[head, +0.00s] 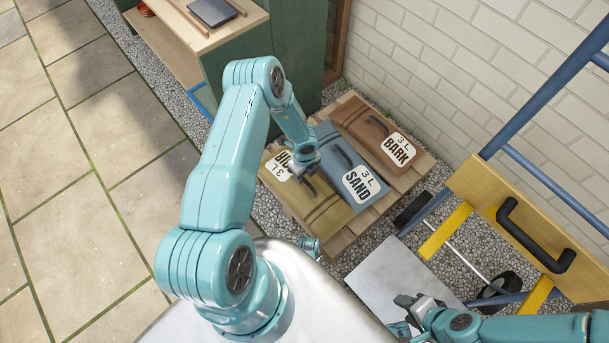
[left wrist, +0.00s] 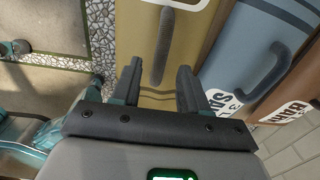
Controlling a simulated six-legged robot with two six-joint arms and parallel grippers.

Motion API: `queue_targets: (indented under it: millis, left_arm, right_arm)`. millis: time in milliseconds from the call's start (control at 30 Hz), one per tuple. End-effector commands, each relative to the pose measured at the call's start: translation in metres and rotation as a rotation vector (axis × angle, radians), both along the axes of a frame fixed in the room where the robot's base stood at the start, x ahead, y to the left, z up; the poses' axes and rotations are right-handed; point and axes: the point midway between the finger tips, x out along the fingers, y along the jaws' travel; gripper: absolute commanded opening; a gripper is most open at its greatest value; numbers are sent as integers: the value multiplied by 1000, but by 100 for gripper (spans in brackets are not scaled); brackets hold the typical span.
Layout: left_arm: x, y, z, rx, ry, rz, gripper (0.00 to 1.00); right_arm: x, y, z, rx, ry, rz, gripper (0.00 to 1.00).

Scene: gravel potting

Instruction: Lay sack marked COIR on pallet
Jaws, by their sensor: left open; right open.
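An ochre sack (head: 318,208) lies on the wooden pallet (head: 338,238), left of two other sacks. Its label is upside down and partly hidden by my left gripper (head: 304,172), so only part of the mark shows. My left gripper is open just over this sack. In the left wrist view, the sack's dark handle (left wrist: 165,45) reaches down between the open fingers (left wrist: 160,84); the fingers do not grip it. My right gripper (head: 415,306) is open and empty, low at the right, over a pale grey board.
A blue SAND sack (head: 338,150) lies right beside the ochre sack, and a brown BARK sack (head: 365,130) beyond it. A green cabinet (head: 240,85) stands behind left, a brick wall (head: 480,80) behind right. A blue-framed cart (head: 530,130) with a wooden panel stands at right.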

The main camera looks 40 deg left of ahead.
Motion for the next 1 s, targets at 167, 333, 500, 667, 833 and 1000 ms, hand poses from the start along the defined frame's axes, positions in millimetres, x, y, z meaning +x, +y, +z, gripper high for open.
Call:
queue_targets:
  millis: [167, 333, 500, 667, 833, 1000]
  left_arm:
    - [1, 0, 49, 2, -3, -1, 44]
    - [1, 0, 76, 1, -2, -1, 44]
    - [-1, -3, 86, 3, 2, -65, 44]
    - [-14, -31, 90, 29, 12, -701, 44]
    - [-36, -87, 102, 62, -17, -1905, 44]
    - [-67, -155, 121, 151, -166, -3093, 44]
  right_arm:
    - [0, 0, 21, 0, 0, 0, 46]
    - [0, 0, 29, 0, 0, 0, 46]
    - [0, 0, 32, 0, 0, 0, 46]
    - [0, 0, 31, 0, 0, 0, 46]
    - [0, 0, 31, 0, 0, 0, 46]
    - [0, 0, 31, 0, 0, 0, 46]
